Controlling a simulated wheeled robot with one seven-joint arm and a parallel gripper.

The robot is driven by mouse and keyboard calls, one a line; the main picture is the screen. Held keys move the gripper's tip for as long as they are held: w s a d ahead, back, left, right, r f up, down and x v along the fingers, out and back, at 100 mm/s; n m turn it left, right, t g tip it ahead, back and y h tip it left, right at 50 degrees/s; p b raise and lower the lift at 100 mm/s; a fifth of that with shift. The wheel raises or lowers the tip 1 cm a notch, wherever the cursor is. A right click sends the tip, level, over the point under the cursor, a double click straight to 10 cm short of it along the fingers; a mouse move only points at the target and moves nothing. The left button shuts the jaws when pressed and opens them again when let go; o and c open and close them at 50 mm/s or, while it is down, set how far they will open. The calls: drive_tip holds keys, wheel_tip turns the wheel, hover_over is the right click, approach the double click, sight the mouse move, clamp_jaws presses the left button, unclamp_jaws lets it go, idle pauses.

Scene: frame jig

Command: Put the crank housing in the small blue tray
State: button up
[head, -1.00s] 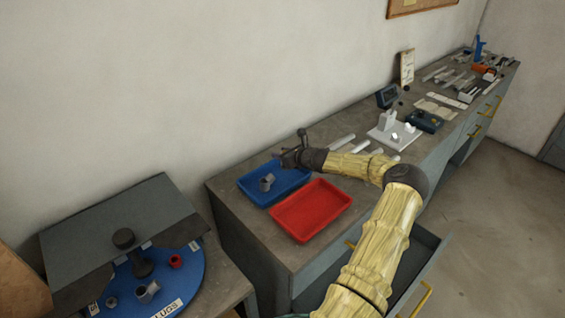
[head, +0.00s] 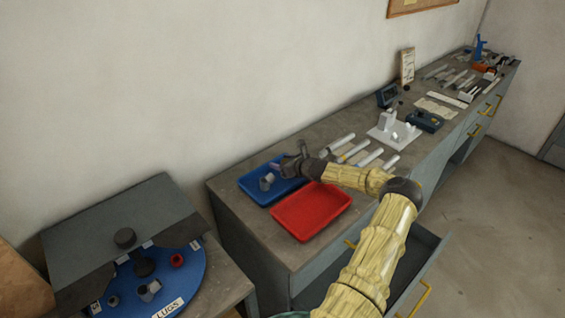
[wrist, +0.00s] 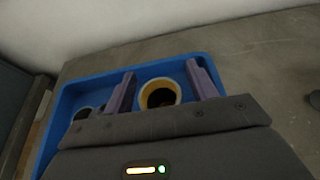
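The small blue tray (head: 252,193) lies on the bench by the wall. My gripper (head: 284,164) is low over its back right part, fingers pointing into the tray. In the wrist view the two purple fingers (wrist: 161,84) stand apart. The crank housing (wrist: 160,93), apparently the round part with a yellow rim and dark bore, sits between them over the tray. A narrow gap shows beside the right finger. In the head view my gripper hides this part. A second grey part (head: 267,182) lies in the tray's left half, and also shows in the wrist view (wrist: 82,114).
A red tray (head: 312,212) stands directly in front of the blue one. Pale bars (head: 369,157) and a white fixture (head: 395,132) lie to the right. A blue turntable (head: 185,285) with several parts stands at lower left. A drawer (head: 415,262) stands open below the bench.

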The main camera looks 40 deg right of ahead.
drive_tip(key=shift+r, duration=0.1)
drive_tip(key=b+v, duration=0.2)
drive_tip(key=v, duration=1)
drive_tip(key=shift+b, duration=0.35)
